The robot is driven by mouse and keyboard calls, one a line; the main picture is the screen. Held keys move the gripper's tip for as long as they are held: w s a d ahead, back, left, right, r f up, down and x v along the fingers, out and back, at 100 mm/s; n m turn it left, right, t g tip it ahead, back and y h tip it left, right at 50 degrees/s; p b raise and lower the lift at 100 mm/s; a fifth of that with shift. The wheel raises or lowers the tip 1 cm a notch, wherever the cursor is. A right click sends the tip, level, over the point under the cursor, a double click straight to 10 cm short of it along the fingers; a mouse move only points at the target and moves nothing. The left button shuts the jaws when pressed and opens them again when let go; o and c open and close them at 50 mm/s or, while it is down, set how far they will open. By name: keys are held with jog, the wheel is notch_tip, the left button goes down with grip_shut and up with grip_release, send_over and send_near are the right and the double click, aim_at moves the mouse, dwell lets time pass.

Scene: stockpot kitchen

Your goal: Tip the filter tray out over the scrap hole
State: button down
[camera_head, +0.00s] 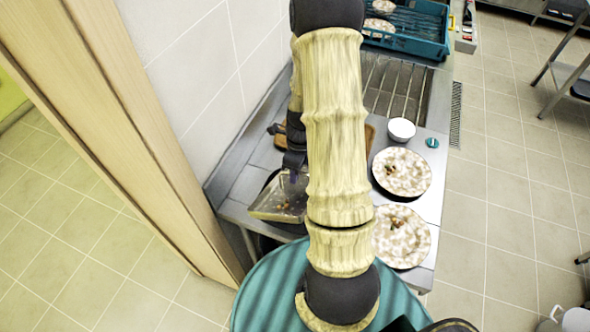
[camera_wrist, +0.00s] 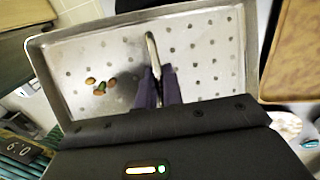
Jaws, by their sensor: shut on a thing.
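The filter tray (camera_head: 279,203) is a shallow metal tray at the left end of the counter, partly behind my arm in the head view. In the wrist view the tray (camera_wrist: 205,70) has a perforated floor and a raised bar handle (camera_wrist: 152,50) in its middle. My gripper (camera_wrist: 158,90) is shut on this handle; the gripper (camera_head: 292,176) is partly hidden in the head view. The tray looks roughly level. I cannot make out the scrap hole clearly; the tray and arm cover much of that counter end.
Two patterned plates with scraps, a nearer one (camera_head: 402,240) and a farther one (camera_head: 402,172), stand right of my arm. Beyond are a white bowl (camera_head: 401,129), a ribbed drain area (camera_head: 393,88) and a teal rack (camera_head: 412,42). A wooden board (camera_wrist: 294,50) lies beside the tray. A tiled wall (camera_head: 205,75) borders the left.

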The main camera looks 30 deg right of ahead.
jog(key=shift+r+g+p, duration=0.5)
jog(key=shift+r+p, duration=0.3)
jog(key=shift+p, duration=0.2)
notch_tip(320, 180, up, 2)
jog(key=g+p, duration=0.3)
jog(key=p, duration=0.3)
jog(key=shift+y, duration=0.3)
jog(key=shift+r+g+p, duration=0.55)
jog(key=shift+g+p, duration=0.2)
jog(key=shift+g, duration=0.45)
jog(key=shift+r+m+g+y, duration=0.3)
jog(key=shift+r+g, duration=0.3)
jog(key=shift+g, duration=0.4)
